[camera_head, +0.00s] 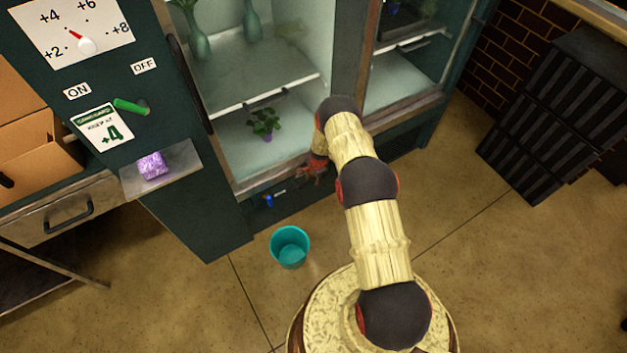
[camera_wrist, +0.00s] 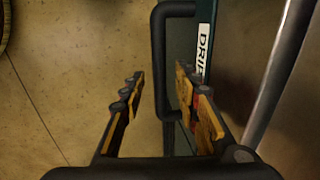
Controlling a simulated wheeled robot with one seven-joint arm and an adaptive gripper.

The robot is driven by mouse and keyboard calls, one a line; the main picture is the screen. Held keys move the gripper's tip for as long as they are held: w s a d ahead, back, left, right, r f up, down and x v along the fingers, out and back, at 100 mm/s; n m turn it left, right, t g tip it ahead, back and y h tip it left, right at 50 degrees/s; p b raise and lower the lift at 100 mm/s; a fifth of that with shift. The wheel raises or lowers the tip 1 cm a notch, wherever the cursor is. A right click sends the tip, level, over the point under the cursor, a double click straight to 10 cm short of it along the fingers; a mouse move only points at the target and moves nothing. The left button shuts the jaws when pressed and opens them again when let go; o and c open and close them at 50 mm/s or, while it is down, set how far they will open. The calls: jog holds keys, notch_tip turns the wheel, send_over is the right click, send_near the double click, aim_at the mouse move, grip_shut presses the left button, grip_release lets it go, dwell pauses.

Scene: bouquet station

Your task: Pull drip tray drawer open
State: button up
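The drip tray drawer (camera_wrist: 178,45) is a dark green front with a white label that starts "DRI". Its black bar handle (camera_wrist: 158,50) runs down the wrist view. My gripper (camera_wrist: 160,78) is open, with one finger on each side of the handle bar. The left finger stands apart from the bar; the right finger is close to it, and I cannot tell if they touch. In the head view my gripper (camera_head: 313,168) is low at the front of the glass cabinet, and my arm hides part of the drawer there.
A teal bucket (camera_head: 290,250) stands on the floor in front of the cabinet, below a small blue tap (camera_head: 268,201). A potted plant (camera_head: 264,124) sits inside the cabinet. Black crates (camera_head: 550,120) are stacked at right. The floor between is clear.

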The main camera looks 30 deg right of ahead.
jog(key=shift+c, duration=1.2)
grip_shut()
